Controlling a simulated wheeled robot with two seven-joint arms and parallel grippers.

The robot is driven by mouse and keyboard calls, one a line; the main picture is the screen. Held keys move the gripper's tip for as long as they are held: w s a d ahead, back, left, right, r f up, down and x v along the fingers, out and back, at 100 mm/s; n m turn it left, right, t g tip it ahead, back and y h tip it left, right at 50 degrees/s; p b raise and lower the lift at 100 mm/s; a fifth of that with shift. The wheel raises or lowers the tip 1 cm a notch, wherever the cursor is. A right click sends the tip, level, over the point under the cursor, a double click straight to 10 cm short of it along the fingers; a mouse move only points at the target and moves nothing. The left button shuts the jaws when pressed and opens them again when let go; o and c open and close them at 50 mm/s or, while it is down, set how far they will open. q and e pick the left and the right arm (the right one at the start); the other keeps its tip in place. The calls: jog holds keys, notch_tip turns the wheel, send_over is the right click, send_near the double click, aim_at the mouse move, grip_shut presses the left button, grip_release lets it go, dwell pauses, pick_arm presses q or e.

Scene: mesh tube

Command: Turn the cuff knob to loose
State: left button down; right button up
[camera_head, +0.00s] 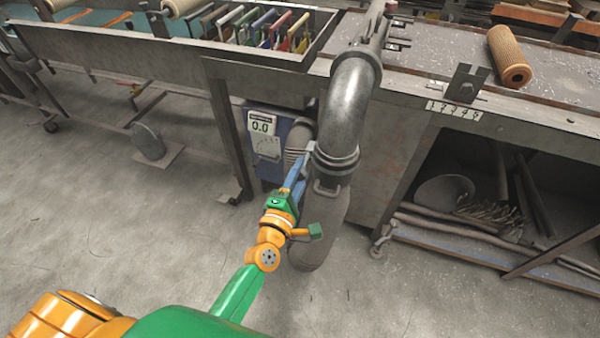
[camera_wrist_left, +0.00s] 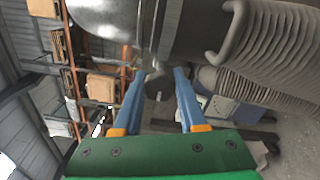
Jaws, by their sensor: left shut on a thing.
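The cuff (camera_head: 336,162) is a ringed metal collar at the lower end of the bent grey pipe (camera_head: 347,100). It also shows at the top of the left wrist view (camera_wrist_left: 165,30). The cuff knob (camera_wrist_left: 158,88) is a small dark grey piece below the collar in that view. My left gripper (camera_head: 299,177) reaches up to the left side of the cuff. In the left wrist view its two blue fingers (camera_wrist_left: 159,76) stand on either side of the knob and are shut on it. The knob's setting cannot be read. My right gripper is not in view.
A blue gauge box (camera_head: 265,142) reading 0.0 stands left of the cuff. Open floor lies to the left.

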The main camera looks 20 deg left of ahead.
pick_arm(q)
jog(key=shift+c, duration=2.3)
grip_release()
jog(key=s, duration=0.7)
jog(key=shift+a, duration=0.15)
